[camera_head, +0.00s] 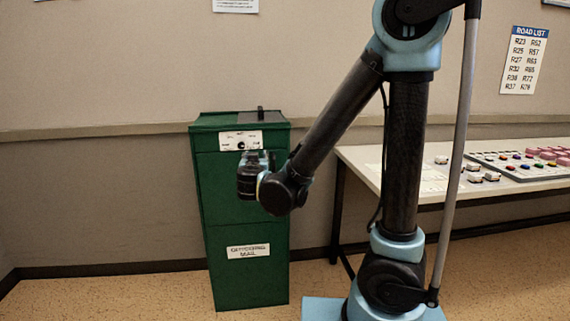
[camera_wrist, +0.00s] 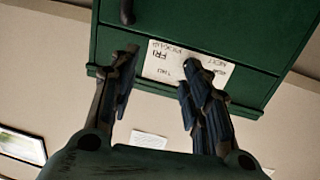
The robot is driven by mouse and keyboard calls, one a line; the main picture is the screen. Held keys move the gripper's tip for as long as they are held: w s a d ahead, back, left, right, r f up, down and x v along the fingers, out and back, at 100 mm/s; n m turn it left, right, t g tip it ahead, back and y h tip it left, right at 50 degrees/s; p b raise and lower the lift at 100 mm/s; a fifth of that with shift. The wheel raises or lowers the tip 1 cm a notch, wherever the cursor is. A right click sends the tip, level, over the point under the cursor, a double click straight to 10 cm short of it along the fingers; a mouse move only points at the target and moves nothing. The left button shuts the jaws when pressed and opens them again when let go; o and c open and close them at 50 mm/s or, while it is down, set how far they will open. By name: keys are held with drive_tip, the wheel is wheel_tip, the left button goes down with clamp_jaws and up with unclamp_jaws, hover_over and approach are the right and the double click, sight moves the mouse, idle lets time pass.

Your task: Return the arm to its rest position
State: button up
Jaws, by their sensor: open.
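My gripper (camera_wrist: 155,85) is open in the wrist view, with its two dark fingers apart and nothing between them. In the head view my gripper (camera_head: 254,160) is at the end of my bent arm, in front of the upper part of a green mail box; its fingertips are hard to make out there. The green box (camera_head: 247,215) stands on the floor against the wall. A white label (camera_wrist: 180,68) on the box shows beyond the fingers in the wrist view. I cannot tell whether the fingers touch the box.
A white table (camera_head: 375,160) stands to the right, behind my arm, with a tray (camera_head: 520,173) of coloured pieces and several small items on it. A road list (camera_head: 524,60) hangs on the wall. Floor to the left of the box is clear.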

drive_tip(key=d+f+m+g+h, duration=0.1)
drive_tip(key=d+f+g+h, duration=0.25)
drive_tip(key=d, duration=1.15)
drive_tip(key=d+f+m+g+h, duration=0.1)
drive_tip(key=d+f+g+h, duration=0.25)
drive_tip(key=d, duration=1.05)
drive_tip(key=s+d+f+g+y, duration=0.1)
drive_tip(key=s+d+f+g, duration=0.4)
drive_tip(key=s+d, duration=0.5)
drive_tip(key=s+a+f+g+y, duration=0.1)
drive_tip(key=s+f+g+y, duration=0.1)
drive_tip(key=s, duration=0.9)
drive_tip(key=shift+s+a+f+g+y, duration=0.15)
drive_tip(key=shift+s+f+g+y, duration=0.2)
drive_tip(key=shift+f+y, duration=0.5)
